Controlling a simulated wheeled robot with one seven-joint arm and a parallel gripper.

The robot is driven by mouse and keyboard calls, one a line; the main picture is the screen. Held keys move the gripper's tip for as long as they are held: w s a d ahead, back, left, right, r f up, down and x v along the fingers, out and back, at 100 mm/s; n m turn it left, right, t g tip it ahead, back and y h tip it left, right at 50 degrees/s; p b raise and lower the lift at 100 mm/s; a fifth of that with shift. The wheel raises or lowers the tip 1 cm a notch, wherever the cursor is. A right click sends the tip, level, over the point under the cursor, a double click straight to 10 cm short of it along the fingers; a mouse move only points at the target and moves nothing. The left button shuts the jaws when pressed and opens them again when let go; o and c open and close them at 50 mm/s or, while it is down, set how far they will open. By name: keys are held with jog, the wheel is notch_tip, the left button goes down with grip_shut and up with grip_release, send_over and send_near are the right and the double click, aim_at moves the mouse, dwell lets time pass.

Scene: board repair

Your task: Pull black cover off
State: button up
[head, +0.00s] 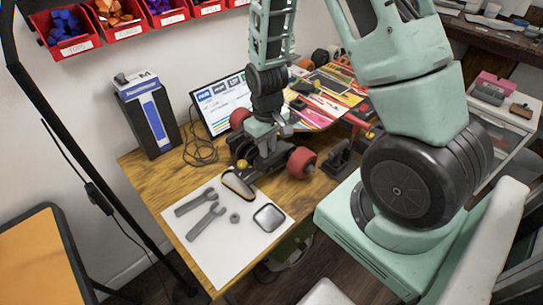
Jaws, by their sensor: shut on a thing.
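My gripper (264,150) points down at the near end of a colourful skateboard (318,100) on the wooden table. Its fingers are shut among dark parts between two red wheels, one at the back left (239,117) and one at the front right (302,162). The gripped part is mostly hidden, so I cannot tell surely what it is. A black, elongated piece with a tan rim (238,185) shows just below and left of the gripper, over the edge of the white sheet; it may be the black cover. I cannot tell whether the fingers touch it.
A white sheet (200,250) holds two grey wrenches (206,222), a nut (235,217) and a rounded grey dish (268,217). A black stand (338,158) is right of the front wheel.

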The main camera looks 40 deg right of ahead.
jog(key=shift+r+p, duration=1.5)
jog(key=shift+r, duration=0.5)
notch_tip(320, 180, up, 8)
jog(key=p, duration=0.6)
jog(key=shift+f, duration=0.15)
jog(key=shift+f, duration=0.1)
jog(key=shift+s, duration=0.1)
